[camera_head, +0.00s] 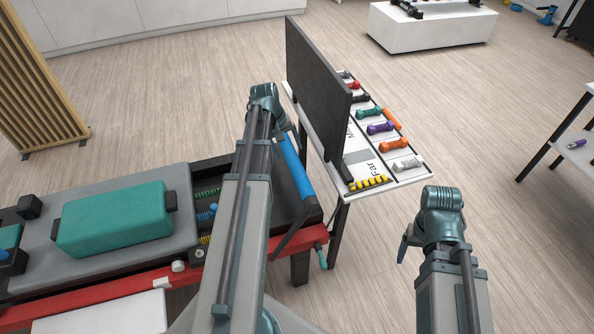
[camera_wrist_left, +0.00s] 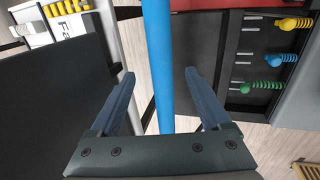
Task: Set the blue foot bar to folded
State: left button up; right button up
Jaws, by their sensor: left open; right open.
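The blue foot bar (camera_head: 297,167) is at the right end of the reformer, held above the frame by a slanted dark side arm. In the left wrist view the blue foot bar (camera_wrist_left: 158,50) runs upright through the middle, in line with the gap between the fingers of my left gripper (camera_wrist_left: 160,76). These fingers are open, one on each side of the bar in the picture; I cannot tell how deep it sits between them. In the head view my left gripper is mostly hidden by its own arm, near the bar's far end. My right gripper (camera_head: 404,246) is open and empty over the floor.
The reformer has a red rail (camera_head: 110,292), a grey carriage with a teal box (camera_head: 115,220) and coloured springs. A rack table (camera_head: 400,178) with dumbbells and an upright black panel (camera_head: 315,90) stands close behind the bar.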

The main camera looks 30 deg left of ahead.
aim_at(297, 169)
pick_arm(q)
jog(key=b+x, duration=1.1)
jog(key=x, duration=0.1)
jog(key=shift+f, duration=0.25)
jog(key=shift+w, duration=0.1)
grip_shut()
